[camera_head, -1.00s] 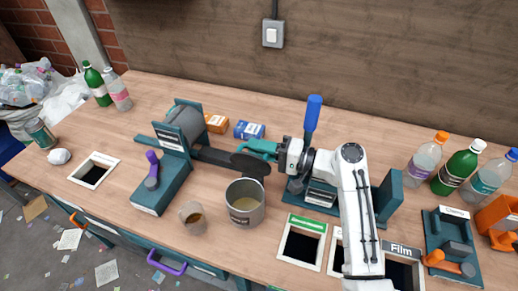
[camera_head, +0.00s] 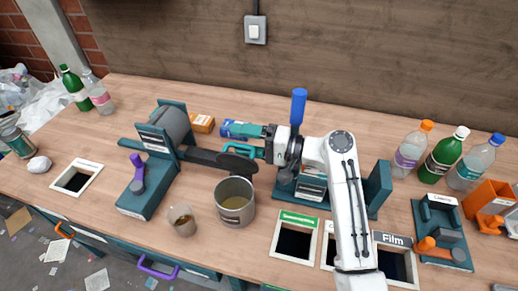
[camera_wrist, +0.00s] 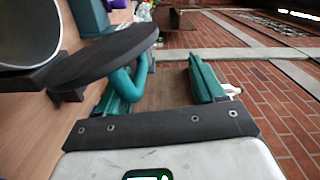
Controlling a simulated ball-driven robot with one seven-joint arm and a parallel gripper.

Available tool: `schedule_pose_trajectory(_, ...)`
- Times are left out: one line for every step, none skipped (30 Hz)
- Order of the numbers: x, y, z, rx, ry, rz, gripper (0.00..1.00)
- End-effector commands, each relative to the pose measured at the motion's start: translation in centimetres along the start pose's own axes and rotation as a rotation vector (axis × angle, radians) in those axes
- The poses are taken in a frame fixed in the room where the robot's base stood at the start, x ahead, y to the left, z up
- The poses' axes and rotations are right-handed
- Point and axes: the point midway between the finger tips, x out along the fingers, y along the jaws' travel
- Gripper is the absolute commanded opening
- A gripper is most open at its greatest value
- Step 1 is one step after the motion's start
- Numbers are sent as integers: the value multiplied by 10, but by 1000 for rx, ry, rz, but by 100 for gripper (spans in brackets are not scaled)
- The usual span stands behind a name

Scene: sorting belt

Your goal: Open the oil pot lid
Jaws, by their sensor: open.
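The oil pot (camera_head: 222,212) is a grey metal pot with yellowish liquid inside, standing on the bench. Its dark round lid (camera_head: 232,166) is raised, tilted up at the pot's back edge, so the pot's mouth is uncovered. In the wrist view the lid (camera_wrist: 100,57) is a black disc at upper left, beside the pot's rim (camera_wrist: 58,30). A teal loop, which looks like the lid's handle (camera_wrist: 142,76), lies by the left finger. My gripper (camera_head: 247,141) is open behind the lid; its teal fingers (camera_wrist: 165,82) stand well apart with nothing clamped between them.
A small cup (camera_head: 182,219) of brown liquid stands left of the pot. A grey drum machine (camera_head: 174,124) is further left. An orange box (camera_head: 203,123) sits behind, and a blue box (camera_head: 232,129) is partly hidden by my gripper. Bottles (camera_head: 443,155) stand at right.

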Motion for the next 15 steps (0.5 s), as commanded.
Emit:
schedule_pose_trajectory(-4,-22,-1,-21,10,-21,48)
schedule_pose_trajectory(-6,-27,1,-21,11,-22,54)
schedule_pose_trajectory(-9,-33,3,-21,12,-23,66)
schedule_pose_trajectory(-11,-38,5,-21,13,-24,72)
schedule_pose_trajectory(-13,-43,7,-22,14,-25,66)
schedule_pose_trajectory(-16,-49,10,-21,14,-25,40)
schedule_pose_trajectory(-18,-53,13,-22,14,-24,40)
schedule_pose_trajectory(-20,-57,16,-21,14,-23,40)
schedule_pose_trajectory(-22,-63,20,-20,13,-21,40)
schedule_pose_trajectory(-24,-67,23,-20,12,-21,40)
schedule_pose_trajectory(-26,-72,26,-19,11,-20,40)
schedule_pose_trajectory(-29,-76,31,-18,11,-19,40)
schedule_pose_trajectory(-32,-77,35,-16,11,-19,40)
schedule_pose_trajectory(-34,-79,39,-16,11,-18,40)
schedule_pose_trajectory(-38,-82,45,-15,11,-18,40)
